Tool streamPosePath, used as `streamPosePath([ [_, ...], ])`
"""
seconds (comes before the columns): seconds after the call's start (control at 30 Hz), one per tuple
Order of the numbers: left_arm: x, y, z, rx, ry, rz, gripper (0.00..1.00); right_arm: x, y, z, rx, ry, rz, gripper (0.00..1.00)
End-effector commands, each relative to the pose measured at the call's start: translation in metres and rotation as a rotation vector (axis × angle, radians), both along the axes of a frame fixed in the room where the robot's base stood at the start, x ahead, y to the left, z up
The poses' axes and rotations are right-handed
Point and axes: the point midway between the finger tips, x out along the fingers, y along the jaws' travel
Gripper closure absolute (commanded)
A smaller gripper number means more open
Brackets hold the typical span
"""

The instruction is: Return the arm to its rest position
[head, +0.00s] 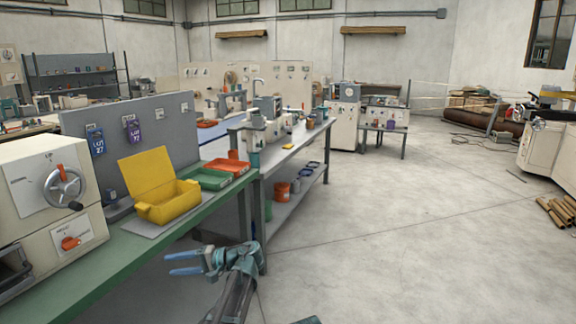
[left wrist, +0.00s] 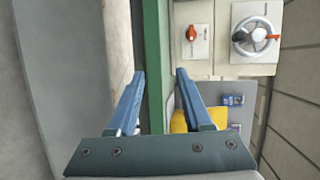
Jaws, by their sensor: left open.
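My left gripper (head: 186,263) has two blue fingers pointing left, beside the front edge of the green bench. Its fingers are apart with nothing between them, and it touches nothing that I can see. In the left wrist view the open fingers (left wrist: 158,100) show with the green bench edge (left wrist: 152,60) behind them. My left arm (head: 236,290) comes up from the bottom of the head view. My right gripper is not seen; only a small dark part shows at the bottom edge of the head view.
The green bench (head: 110,262) holds a cream machine with a handwheel (head: 64,187), an open yellow box (head: 165,200), a green tray (head: 208,180) and a red tray (head: 229,167). A grey bench (head: 290,160) stands beyond.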

Motion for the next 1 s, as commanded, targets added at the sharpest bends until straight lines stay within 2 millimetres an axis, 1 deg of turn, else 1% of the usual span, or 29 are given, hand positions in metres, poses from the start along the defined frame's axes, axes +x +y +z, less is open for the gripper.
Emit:
streamPosePath([
  [0.03, -0.009, -0.004, -0.007, -0.033, 0.003, -0.007, 0.5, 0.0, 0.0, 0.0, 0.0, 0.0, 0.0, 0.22],
  [0.17, -0.029, -0.022, -0.032, -0.15, 0.017, -0.03, 0.5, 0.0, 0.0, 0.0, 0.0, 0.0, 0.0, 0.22],
  [0.27, -0.049, -0.041, -0.056, -0.265, 0.032, -0.051, 0.5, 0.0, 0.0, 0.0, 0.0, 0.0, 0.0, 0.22],
  [0.37, -0.076, -0.066, -0.083, -0.408, 0.055, -0.077, 0.5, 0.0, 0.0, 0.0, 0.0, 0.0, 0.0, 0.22],
  [0.47, -0.114, -0.104, -0.115, -0.594, 0.09, -0.109, 0.5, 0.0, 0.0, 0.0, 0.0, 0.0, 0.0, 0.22],
  [0.5, -0.13, -0.12, -0.127, -0.673, 0.106, -0.123, 0.5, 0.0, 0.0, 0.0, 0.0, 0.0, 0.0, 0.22],
  [0.57, -0.153, -0.144, -0.142, -0.782, 0.13, -0.139, 0.5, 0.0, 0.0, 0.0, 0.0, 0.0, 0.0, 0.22],
  [0.6, -0.166, -0.159, -0.15, -0.848, 0.146, -0.148, 0.5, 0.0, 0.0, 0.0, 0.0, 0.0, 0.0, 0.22],
  [0.73, -0.206, -0.201, -0.167, -1.029, 0.193, -0.171, 0.5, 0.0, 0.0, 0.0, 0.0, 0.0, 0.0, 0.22],
  [0.93, -0.261, -0.252, -0.178, -1.256, 0.26, -0.195, 0.5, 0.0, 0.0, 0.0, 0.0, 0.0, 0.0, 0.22],
  [0.97, -0.267, -0.258, -0.176, -1.282, 0.268, -0.198, 0.5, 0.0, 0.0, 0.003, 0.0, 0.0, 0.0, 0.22],
  [1.0, -0.259, -0.257, -0.159, -1.273, 0.264, -0.195, 0.5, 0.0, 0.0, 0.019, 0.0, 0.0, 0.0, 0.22],
])
